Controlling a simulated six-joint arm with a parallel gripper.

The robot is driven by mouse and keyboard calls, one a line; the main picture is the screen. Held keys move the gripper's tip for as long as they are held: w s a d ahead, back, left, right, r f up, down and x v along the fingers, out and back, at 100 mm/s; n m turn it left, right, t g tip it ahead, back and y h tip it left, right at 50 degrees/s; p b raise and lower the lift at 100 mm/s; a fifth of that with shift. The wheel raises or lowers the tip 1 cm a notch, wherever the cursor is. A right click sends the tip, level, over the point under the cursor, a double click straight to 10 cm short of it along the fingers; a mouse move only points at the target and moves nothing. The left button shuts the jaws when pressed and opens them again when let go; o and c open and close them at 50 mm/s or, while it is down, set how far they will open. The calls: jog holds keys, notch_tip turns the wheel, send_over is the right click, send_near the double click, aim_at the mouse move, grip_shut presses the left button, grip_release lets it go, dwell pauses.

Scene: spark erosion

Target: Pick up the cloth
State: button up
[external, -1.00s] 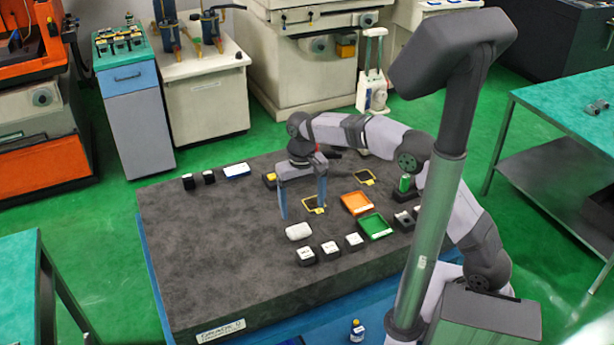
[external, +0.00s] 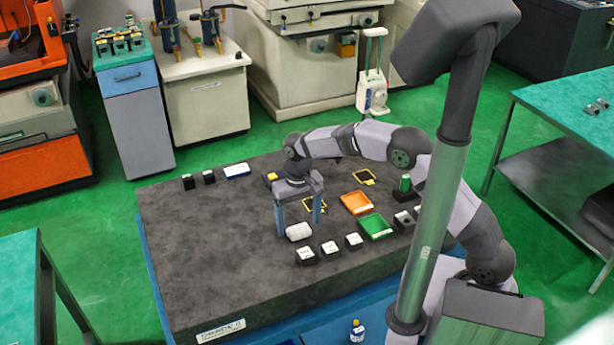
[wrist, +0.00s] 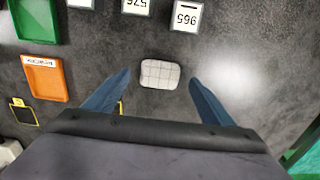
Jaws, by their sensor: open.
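The cloth (external: 298,231) is a small white pad lying on the dark stone table. In the wrist view the cloth (wrist: 160,74) shows a faint grid and lies just beyond the fingertips, between their lines. My gripper (external: 299,228) has two blue fingers and is open and empty. In the wrist view my gripper (wrist: 161,76) has its fingers spread wider than the cloth. In the external view the fingers reach down close to the cloth, one at its left and one behind its right side. I cannot tell how high the fingertips are above the table.
Several dark blocks with white labelled tops (external: 330,249) stand in front and to the right of the cloth. An orange tray (external: 356,203) and a green tray (external: 376,226) lie farther right. The table (external: 200,265) is clear to the left and front.

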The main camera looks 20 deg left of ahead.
aim_at(299, 229)
jog(key=shift+f, duration=1.1)
jog(key=c, duration=1.1)
jog(key=shift+c, duration=0.3)
jog(key=shift+r, duration=0.15)
notch_tip(299, 229, up, 10)
jog(key=b, duration=0.2)
jog(key=shift+o, duration=0.5)
